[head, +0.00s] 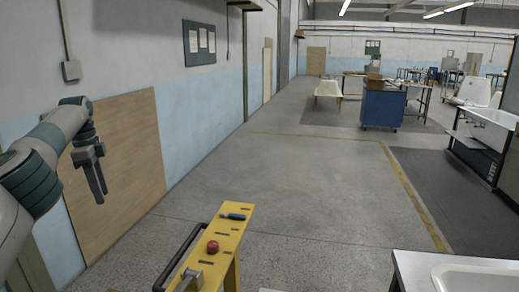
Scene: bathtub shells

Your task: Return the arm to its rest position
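My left arm (48,157) comes in from the left edge, bent, with its gripper (95,188) hanging down in front of the wall and a tan board. The gripper's two dark fingers point downward and are seen nearly edge-on, so their gap cannot be judged. I see nothing held between them. The gripper hangs in the air, apart from the yellow tool rack to its lower right. My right arm and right gripper are out of view.
A blue cabinet (383,108) stands farther back. The floor between is clear.

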